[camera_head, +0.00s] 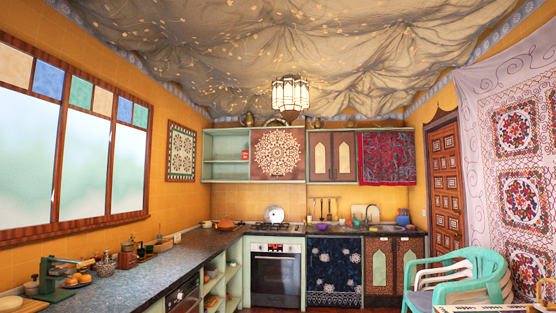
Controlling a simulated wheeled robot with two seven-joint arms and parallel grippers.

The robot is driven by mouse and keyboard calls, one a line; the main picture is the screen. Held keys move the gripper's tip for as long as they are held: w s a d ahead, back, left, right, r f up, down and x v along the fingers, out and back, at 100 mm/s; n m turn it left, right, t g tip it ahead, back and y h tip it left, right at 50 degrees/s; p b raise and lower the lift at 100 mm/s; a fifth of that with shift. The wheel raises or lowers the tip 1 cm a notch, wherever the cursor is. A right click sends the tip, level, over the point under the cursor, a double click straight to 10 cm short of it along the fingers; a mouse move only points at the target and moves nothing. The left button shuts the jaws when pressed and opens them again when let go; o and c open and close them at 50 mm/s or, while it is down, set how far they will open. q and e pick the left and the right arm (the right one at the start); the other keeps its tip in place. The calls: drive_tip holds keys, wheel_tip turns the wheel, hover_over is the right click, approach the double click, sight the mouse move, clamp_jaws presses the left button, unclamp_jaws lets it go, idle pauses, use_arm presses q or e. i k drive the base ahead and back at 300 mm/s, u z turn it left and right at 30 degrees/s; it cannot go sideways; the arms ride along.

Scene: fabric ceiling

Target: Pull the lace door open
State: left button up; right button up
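A brown upper cabinet door with a round white lace pattern (277,153) is on the back wall, between open green shelves and a pair of brown doors. It covers its part of the cabinet and looks shut. No handle can be made out on it at this size. A dark blue cloth front with pale lace-like flowers (334,270) hangs below the counter, right of the oven. Neither of my grippers shows in the head view, and the lace door is well away across the room.
A dark counter (120,288) runs along the left wall with small kitchen items on it. An oven (275,273) stands below the lace door. Stacked plastic chairs (480,270) fill the lower right. A lamp (290,95) hangs from the draped ceiling.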

sight(276, 154)
drive_tip(key=u, duration=0.1)
drive_tip(key=i, duration=3)
drive_tip(key=z, duration=0.1)
drive_tip(key=i, duration=2.3)
drive_tip(key=z, duration=0.6)
drive_tip(key=i, duration=2.25)
drive_tip(key=z, duration=0.25)
